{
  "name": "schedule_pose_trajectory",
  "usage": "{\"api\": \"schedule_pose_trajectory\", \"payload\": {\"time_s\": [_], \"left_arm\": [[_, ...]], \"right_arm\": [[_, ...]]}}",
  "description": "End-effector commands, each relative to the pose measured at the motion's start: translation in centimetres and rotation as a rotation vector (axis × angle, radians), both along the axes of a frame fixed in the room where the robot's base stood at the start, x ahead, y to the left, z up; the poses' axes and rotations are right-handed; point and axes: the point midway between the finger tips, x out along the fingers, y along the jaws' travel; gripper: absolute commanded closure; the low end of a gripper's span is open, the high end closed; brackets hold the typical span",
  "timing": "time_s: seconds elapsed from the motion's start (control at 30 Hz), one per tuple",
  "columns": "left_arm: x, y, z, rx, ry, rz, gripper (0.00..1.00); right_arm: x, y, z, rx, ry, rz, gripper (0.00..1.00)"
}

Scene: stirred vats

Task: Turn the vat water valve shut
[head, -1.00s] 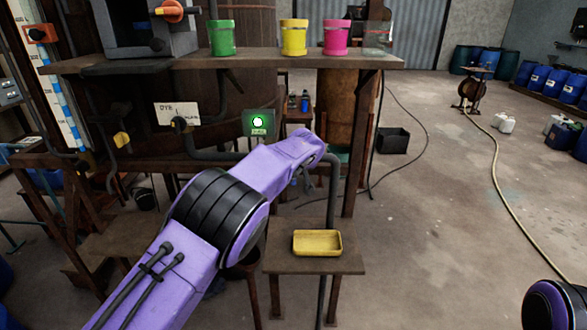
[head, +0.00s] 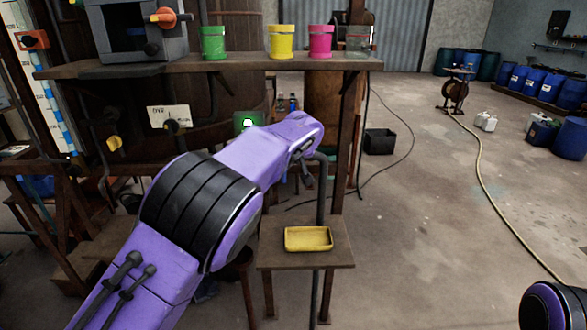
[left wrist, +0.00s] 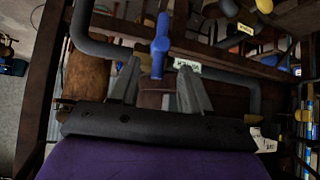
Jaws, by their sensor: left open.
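A blue valve handle (left wrist: 160,45) shows in the left wrist view, on a grey pipe (left wrist: 215,72) running across the picture. It stands roughly crosswise to the pipe there. A small pale label (left wrist: 187,67) hangs just right of it. My left gripper (left wrist: 158,68) is open, its two fingers spread either side of the handle's line. The handle's lower end shows between the fingertips; I cannot tell if it touches them. In the head view my left arm hides the blue handle and the gripper. My right gripper is out of view.
A shelf (head: 130,69) holds green (head: 214,42), yellow (head: 282,41) and pink (head: 320,39) pots and a glass jar (head: 359,41). A yellow tray (head: 308,239) rests on a low stand (head: 275,256). Yellow-handled valves (head: 114,144) are at left. The floor at right is mostly clear.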

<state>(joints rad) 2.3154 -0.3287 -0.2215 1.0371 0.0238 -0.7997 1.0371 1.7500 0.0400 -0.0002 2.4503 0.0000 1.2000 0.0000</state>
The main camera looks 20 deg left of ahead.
Motion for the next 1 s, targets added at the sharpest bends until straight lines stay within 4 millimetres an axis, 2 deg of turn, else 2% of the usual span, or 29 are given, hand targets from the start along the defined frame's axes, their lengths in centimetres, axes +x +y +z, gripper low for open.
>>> {"api": "schedule_pose_trajectory", "payload": {"time_s": [0.13, 0.47, 0.57, 0.63, 0.67, 0.73, 0.83, 0.9, 0.97, 1.0], "left_arm": [[-0.4, -0.5, 1.1, 0.0, 0.001, 0.002, 0.53], [-0.1, -1.7, 1.2, 0.008, 0.005, -0.022, 0.53], [1.2, -2.8, 1.9, 0.009, -0.054, -0.111, 0.53], [2.0, -3.2, 0.6, -0.004, -0.114, -0.191, 0.53], [2.1, -3.1, -0.5, -0.014, -0.136, -0.221, 0.53], [1.6, -2.3, -4.8, -0.041, -0.177, -0.27, 0.53], [-0.7, -0.3, -13.0, -0.077, -0.205, -0.29, 0.53], [-3.2, 1.2, -18.5, -0.095, -0.209, -0.28, 0.53], [-6.0, 2.5, -23.1, -0.104, -0.204, -0.262, 0.53], [-8.0, 3.2, -26.0, -0.108, -0.197, -0.246, 0.53]], "right_arm": [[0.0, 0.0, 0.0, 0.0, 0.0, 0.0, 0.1], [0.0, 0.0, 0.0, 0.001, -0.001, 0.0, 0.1], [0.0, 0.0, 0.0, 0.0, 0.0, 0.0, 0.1], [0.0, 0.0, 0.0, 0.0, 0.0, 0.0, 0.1], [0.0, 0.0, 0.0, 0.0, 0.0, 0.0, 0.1], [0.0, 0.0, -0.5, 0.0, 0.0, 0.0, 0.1], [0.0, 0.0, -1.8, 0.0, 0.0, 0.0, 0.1], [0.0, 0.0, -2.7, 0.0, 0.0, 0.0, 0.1], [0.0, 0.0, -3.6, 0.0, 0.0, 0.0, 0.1], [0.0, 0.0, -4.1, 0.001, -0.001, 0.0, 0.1]]}}
